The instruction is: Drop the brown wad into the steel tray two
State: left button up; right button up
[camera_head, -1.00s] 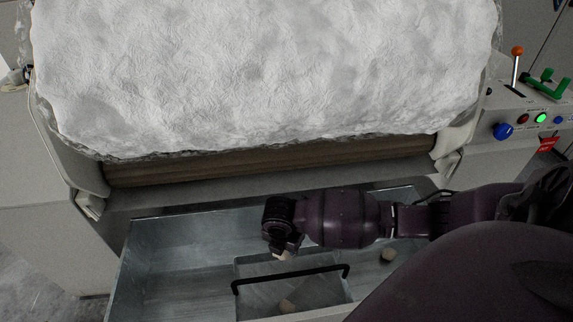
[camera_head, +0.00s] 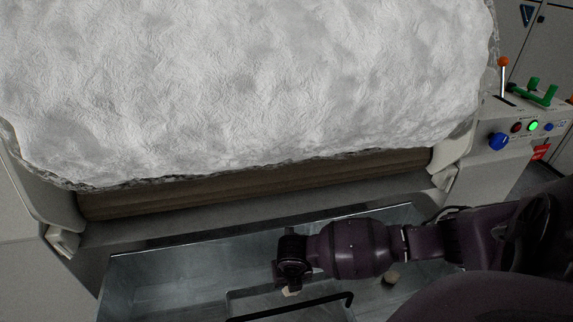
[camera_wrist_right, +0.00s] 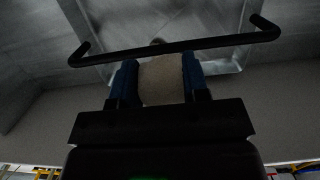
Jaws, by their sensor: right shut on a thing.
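My right gripper (camera_head: 291,290) is shut on a tan-brown wad (camera_wrist_right: 161,80), held between its blue fingers in the right wrist view. In the head view only a pale bit of this wad (camera_head: 292,293) shows below the gripper. A small steel tray (camera_head: 240,298) with a black bar handle (camera_head: 300,308) lies under the gripper, cut off by the lower picture edge. Its shiny floor (camera_wrist_right: 205,45) and handle (camera_wrist_right: 175,46) also show in the right wrist view. I cannot read any number on it. My left gripper is not in view.
A wide grey metal trough (camera_head: 150,285) surrounds the small tray. Another tan wad (camera_head: 391,278) lies right of it, near my arm. A large white fibre roll (camera_head: 240,90) sits above a brown roller (camera_head: 260,184). A control panel (camera_head: 525,125) stands at the right.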

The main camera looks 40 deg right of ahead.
jog(key=f, duration=0.1)
jog(key=f+b, duration=0.1)
jog(key=shift+s+f, duration=0.2)
jog(key=shift+f, duration=0.4)
jog(key=shift+w, duration=0.15)
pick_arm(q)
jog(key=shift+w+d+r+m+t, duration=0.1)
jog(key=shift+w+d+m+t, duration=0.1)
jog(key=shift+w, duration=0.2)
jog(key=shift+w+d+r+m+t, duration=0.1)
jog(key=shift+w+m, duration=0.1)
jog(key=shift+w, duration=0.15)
pick_arm(e)
jog(key=o, duration=1)
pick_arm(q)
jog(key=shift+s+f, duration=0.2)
